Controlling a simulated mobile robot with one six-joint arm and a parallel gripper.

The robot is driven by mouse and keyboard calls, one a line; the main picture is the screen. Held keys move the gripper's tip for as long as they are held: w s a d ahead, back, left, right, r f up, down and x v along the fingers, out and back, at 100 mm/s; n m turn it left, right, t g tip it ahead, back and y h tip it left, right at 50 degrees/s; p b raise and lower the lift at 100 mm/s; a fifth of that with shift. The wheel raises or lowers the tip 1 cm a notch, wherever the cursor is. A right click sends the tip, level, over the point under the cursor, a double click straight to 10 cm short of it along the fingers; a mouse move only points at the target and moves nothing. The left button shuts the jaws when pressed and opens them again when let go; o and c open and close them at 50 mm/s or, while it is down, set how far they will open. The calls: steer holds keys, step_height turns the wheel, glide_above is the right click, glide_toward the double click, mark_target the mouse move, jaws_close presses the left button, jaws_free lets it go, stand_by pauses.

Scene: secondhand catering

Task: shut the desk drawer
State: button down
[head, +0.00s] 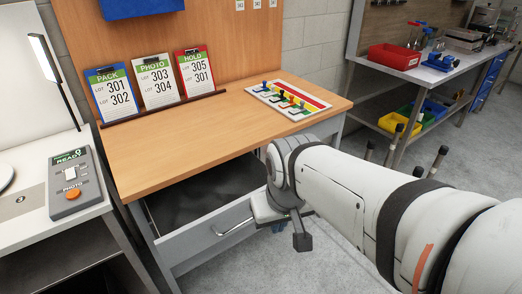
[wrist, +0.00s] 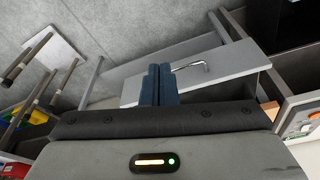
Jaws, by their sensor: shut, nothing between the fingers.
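The desk drawer (head: 200,240) is pulled out below the wooden desk top, and its dark inside shows. Its grey front has a silver bar handle (head: 234,228). In the wrist view the grey drawer front (wrist: 235,68) lies beyond my fingers, with the handle (wrist: 192,67) just right of the fingertips. My gripper (wrist: 160,70) has its two blue fingers pressed together with nothing between them. In the head view my arm reaches to the right end of the drawer front and mostly hides the fingers. I cannot tell whether the fingertips touch the drawer front.
The desk top (head: 165,150) carries three lot cards and a board with coloured pieces (head: 288,98). A side table with a grey device (head: 73,185) stands at left. A workbench with a red bin (head: 394,57) stands at back right. Grey floor lies between.

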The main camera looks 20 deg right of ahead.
steer(key=w+f+m+y+b, duration=0.3)
steer(key=f+y+b, duration=0.1)
steer(key=f+b, duration=0.4)
steer(key=w+f+m+y+b, duration=0.2)
steer(key=f+y+b, duration=0.3)
steer(key=f+b, duration=0.3)
steer(key=w+d+f+m+t+h+b, duration=0.1)
steer(key=w+d+f+m+t+b, duration=0.2)
steer(key=d+t, duration=0.3)
steer(key=w+d+f+m+t+h+b, duration=0.1)
steer(key=w+d+f+m+t+b, duration=0.25)
steer(key=d, duration=0.45)
steer(key=w+d+f+m+t+h+b, duration=0.1)
steer(key=w+d+f+m+t+b, duration=0.3)
steer(key=d, duration=0.4)
steer(key=w+a+r+n, duration=0.1)
steer(key=w+a, duration=0.3)
steer(key=w, duration=0.7)
steer(key=shift+w+a+r+t+b, duration=0.2)
steer(key=shift+w+a+t+b, duration=0.1)
steer(key=shift+a+t+b, duration=0.15)
steer(key=shift+d, duration=0.1)
